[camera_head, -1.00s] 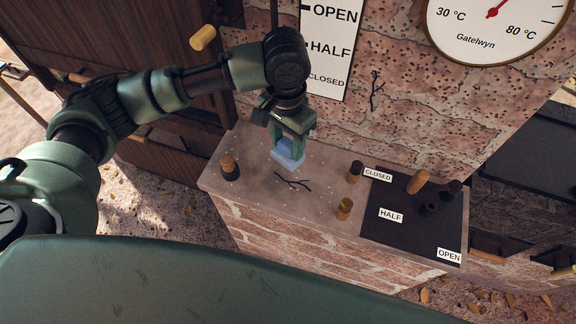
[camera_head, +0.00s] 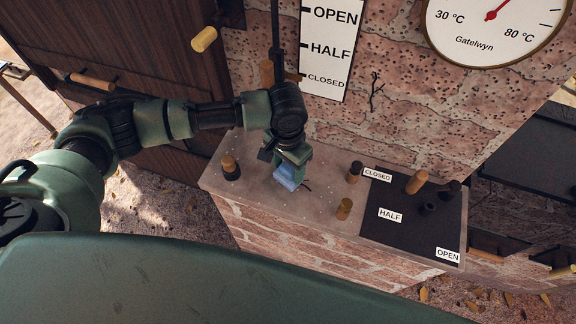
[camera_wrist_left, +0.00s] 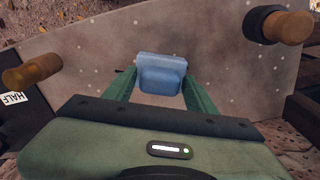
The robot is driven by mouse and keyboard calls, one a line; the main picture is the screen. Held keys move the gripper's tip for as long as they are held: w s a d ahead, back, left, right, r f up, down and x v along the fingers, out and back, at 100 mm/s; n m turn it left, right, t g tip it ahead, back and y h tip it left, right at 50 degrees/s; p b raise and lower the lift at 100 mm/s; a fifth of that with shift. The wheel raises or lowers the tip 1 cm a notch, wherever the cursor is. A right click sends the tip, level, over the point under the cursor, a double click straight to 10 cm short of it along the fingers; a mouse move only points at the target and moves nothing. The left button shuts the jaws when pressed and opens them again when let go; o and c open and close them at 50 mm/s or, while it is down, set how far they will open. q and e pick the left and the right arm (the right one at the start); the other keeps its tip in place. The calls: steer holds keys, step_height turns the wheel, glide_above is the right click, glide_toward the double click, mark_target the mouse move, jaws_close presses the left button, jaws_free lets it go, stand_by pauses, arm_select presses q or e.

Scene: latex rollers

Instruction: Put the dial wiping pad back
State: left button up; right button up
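The dial wiping pad is a light blue block (camera_head: 288,178). It sits between the fingers of my left gripper (camera_head: 290,168), low over the stone ledge top. In the left wrist view the pad (camera_wrist_left: 161,75) is between the two green fingers of the left gripper (camera_wrist_left: 160,88), which press on its sides. I cannot tell whether the pad touches the ledge. The gauge dial (camera_head: 494,24) is on the brick wall at the upper right. My right gripper is not in view.
The stone ledge (camera_head: 262,202) carries a dark-based wooden knob (camera_head: 230,168) left of the pad. Wooden pegs (camera_head: 344,209) and (camera_head: 354,172) stand to the right, beside a black panel (camera_head: 400,236) with labels and knobs. A sign (camera_head: 327,48) hangs behind. Bare ledge lies around the pad.

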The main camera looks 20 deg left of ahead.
mark_target(288, 169)
arm_select(q)
steer(key=shift+o, duration=0.2)
step_height(288, 169, up, 12)
steer(key=b, duration=0.1)
stand_by(0.5)
steer(key=shift+s, duration=0.1)
